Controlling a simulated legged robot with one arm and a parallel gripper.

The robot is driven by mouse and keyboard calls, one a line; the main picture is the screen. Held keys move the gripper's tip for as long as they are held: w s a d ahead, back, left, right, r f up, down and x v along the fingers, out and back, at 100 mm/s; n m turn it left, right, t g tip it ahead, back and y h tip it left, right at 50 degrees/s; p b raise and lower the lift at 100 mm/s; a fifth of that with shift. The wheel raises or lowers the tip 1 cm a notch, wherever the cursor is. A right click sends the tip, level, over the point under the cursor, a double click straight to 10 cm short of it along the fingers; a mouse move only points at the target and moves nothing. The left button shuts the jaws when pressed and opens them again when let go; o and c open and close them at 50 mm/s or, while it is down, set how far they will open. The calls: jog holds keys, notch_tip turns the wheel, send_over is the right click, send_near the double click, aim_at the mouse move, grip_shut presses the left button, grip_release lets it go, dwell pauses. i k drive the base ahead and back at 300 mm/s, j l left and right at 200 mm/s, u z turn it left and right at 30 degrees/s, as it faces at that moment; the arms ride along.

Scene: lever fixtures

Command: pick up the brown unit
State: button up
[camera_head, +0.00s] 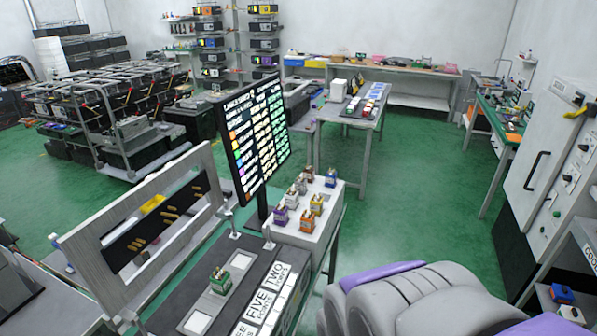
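Several small box-shaped units with metal tops stand on a white block (318,232) on the table in the middle of the view. The one at the back, a small reddish-brown unit (308,173), looks like the brown unit, though it is too small to be certain of its colour. My gripper is not in view.
A black display board (258,135) on a post stands left of the units. A green unit (220,280) sits on a dark panel in front. A grey frame (150,225) rises at left. Green floor (410,185) is clear between the table and the white cabinet (550,150).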

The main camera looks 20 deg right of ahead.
aim_at(308, 172)
jog(key=i+l+u, duration=0.1)
jog(key=i+l, duration=0.5)
jog(key=i+l+u, duration=0.15)
jog(key=l, duration=0.3)
jog(key=i+l, duration=0.35)
jog(key=i+l+u, duration=0.15)
jog(key=i+l, duration=0.4)
jog(key=l, duration=0.25)
jog(key=i+l+u, duration=0.15)
jog(key=l, duration=0.25)
jog(key=i, duration=0.05)
